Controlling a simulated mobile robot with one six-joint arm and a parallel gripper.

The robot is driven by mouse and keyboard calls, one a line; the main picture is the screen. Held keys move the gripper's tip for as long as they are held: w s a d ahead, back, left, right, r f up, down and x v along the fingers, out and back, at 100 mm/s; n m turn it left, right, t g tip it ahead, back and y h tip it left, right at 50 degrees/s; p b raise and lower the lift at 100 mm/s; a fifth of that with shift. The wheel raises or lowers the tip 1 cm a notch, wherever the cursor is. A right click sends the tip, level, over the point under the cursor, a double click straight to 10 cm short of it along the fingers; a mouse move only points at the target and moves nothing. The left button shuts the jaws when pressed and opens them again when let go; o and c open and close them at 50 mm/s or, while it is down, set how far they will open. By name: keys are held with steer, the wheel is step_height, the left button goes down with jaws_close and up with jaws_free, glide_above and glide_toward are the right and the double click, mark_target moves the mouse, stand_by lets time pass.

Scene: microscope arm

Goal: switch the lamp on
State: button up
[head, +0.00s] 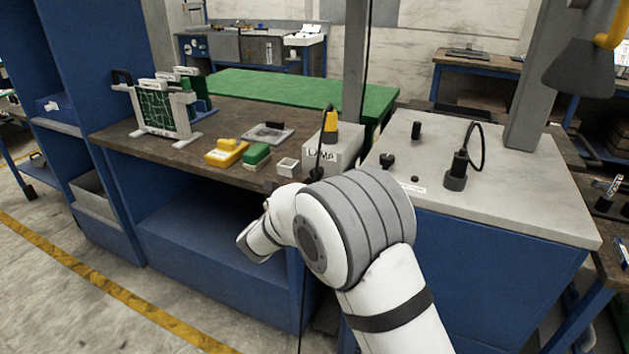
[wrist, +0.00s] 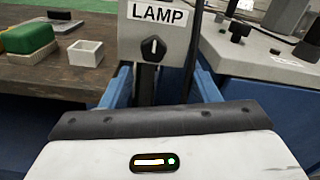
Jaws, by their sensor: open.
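A grey box (head: 342,150) labelled LAMP stands at the right end of the dark bench, with a yellow and black item on top of it. In the wrist view the box (wrist: 178,38) shows its label and a black rotary knob (wrist: 153,48) below it, the knob's white mark pointing about straight up. My gripper (wrist: 160,88) is open, its two blue fingers spread left and right, below and in front of the knob. I see nothing between them touching the knob. In the head view my arm hides most of the gripper.
A yellow block (head: 226,153), a green-topped block (head: 256,156) and a small white open box (head: 288,167) sit left of the lamp box. A green board in a stand (head: 160,110) is farther left. A grey-topped cabinet (head: 520,190) with black knobs stands right.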

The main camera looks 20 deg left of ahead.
mark_target(315, 176)
steer(key=w, duration=0.7)
steer(key=shift+w+f, duration=0.1)
steer(key=shift+w, duration=0.2)
steer(key=c, duration=0.9)
steer(key=shift+d, duration=0.1)
steer(key=shift+c, duration=0.4)
